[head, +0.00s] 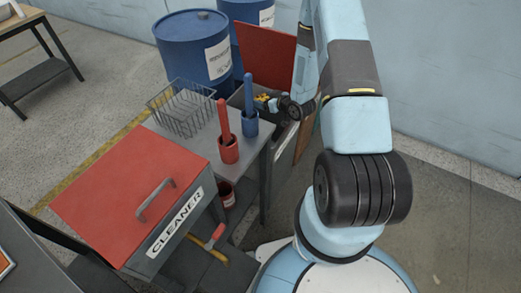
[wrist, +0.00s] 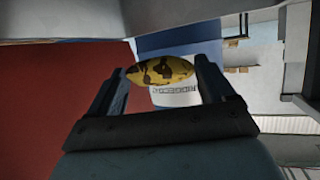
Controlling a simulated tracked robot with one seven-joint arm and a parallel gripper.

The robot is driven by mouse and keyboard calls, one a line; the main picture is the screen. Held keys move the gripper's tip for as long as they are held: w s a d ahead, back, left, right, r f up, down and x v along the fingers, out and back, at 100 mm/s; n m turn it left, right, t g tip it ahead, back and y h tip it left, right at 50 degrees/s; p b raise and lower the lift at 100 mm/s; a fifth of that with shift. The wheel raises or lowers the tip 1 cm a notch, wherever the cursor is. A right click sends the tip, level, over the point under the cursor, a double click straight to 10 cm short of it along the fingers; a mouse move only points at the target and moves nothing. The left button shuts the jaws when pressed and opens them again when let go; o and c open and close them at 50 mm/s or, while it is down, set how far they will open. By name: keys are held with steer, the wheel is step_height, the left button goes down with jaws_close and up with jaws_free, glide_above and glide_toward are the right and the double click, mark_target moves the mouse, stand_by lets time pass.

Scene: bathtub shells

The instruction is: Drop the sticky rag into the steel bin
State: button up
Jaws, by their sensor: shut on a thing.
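The sticky rag (wrist: 160,70) is yellow with dark brown stains and sits between the two fingers of my gripper (wrist: 163,82) in the wrist view. In the head view a bit of the yellow rag (head: 263,98) shows beside my dark gripper (head: 270,103). My gripper is shut on it, over or just inside a grey metal bin (head: 236,98) whose red lid (head: 264,55) stands raised behind. My arm and gripper hide much of this bin, and its front label is not readable. I cannot tell how deep the rag is.
Left of the bin stand a blue cup (head: 250,124), a red cup (head: 229,150), both with handles sticking up, and a wire basket (head: 182,108). A box marked CLEANER (head: 178,220) has its red lid shut. Blue drums (head: 195,50) stand behind.

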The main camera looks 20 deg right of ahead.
steer(key=shift+f, duration=0.35)
steer(key=o, duration=0.9)
steer(key=shift+s, duration=0.1)
steer(key=v, duration=1.3)
steer(key=shift+s+d, duration=0.15)
steer(key=shift+s, duration=0.1)
